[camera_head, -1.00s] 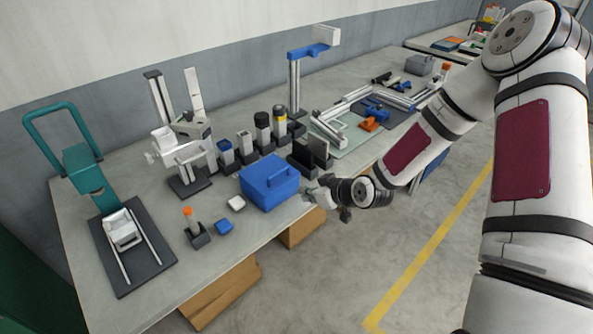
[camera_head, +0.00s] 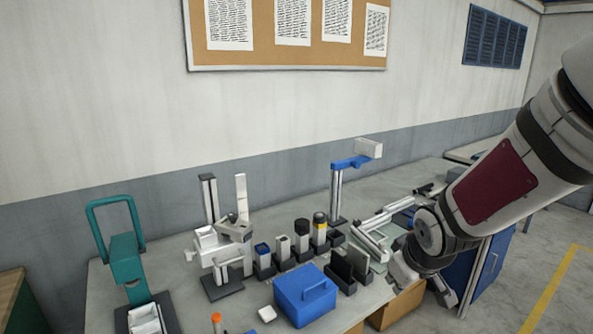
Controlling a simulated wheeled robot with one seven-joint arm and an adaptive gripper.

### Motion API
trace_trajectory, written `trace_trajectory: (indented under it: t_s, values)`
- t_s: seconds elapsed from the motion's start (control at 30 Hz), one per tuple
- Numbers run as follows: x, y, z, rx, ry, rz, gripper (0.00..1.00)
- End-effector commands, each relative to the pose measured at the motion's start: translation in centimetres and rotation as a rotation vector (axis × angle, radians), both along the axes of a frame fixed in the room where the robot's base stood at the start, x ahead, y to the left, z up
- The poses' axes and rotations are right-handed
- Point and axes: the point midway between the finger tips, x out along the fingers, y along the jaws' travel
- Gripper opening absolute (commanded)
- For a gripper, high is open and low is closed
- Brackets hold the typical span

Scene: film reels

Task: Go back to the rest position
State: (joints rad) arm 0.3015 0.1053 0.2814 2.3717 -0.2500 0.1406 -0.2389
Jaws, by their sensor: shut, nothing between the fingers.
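My gripper (camera_head: 443,296) is at the right, at the end of my white arm with a dark red panel. It hangs beyond the front edge of the workbench (camera_head: 215,318), to the right of the blue box. Its fingers are small and dark and point down. I see nothing held in it, and it looks shut.
A blue lidded box (camera_head: 303,297) stands near the bench's front edge. A teal press (camera_head: 128,255) is at left. Open floor (camera_head: 515,285) lies right.

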Motion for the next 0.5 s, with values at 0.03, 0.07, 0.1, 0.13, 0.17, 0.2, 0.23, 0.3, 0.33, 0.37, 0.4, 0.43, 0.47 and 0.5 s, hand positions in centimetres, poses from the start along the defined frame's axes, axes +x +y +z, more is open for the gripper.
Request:
trace_trajectory:
  t_s: [0.03, 0.07, 0.1, 0.13, 0.17, 0.2, 0.23, 0.3, 0.33, 0.37, 0.4, 0.43, 0.47, 0.5]
  values:
    - [-1.0, -0.1, 1.9, -0.011, -0.006, -0.028, 0.00]
    - [-1.7, -0.2, 2.7, -0.013, -0.005, -0.048, 0.00]
    - [-2.7, -0.3, 3.9, -0.014, -0.005, -0.073, 0.00]
    - [-3.4, -0.4, 4.7, -0.014, -0.004, -0.093, 0.00]
    - [-4.2, -0.4, 5.5, -0.012, -0.003, -0.112, 0.00]
    - [-5.3, -0.4, 6.5, -0.007, -0.002, -0.137, 0.00]
    - [-6.1, -0.4, 7.2, -0.001, -0.002, -0.156, 0.00]
    - [-8.1, -0.3, 8.9, 0.015, -0.002, -0.200, 0.00]
    - [-9.0, -0.3, 9.5, 0.024, -0.002, -0.217, 0.00]
    - [-9.9, -0.2, 10.1, 0.034, -0.001, -0.235, 0.00]
    - [-11.2, -0.1, 10.8, 0.050, -0.001, -0.256, 0.00]
    - [-12.1, 0.0, 11.3, 0.064, 0.000, -0.271, 0.00]
    - [-13.1, 0.1, 11.8, 0.078, 0.000, -0.287, 0.00]
    - [-14.3, 0.3, 12.4, 0.098, 0.002, -0.304, 0.00]
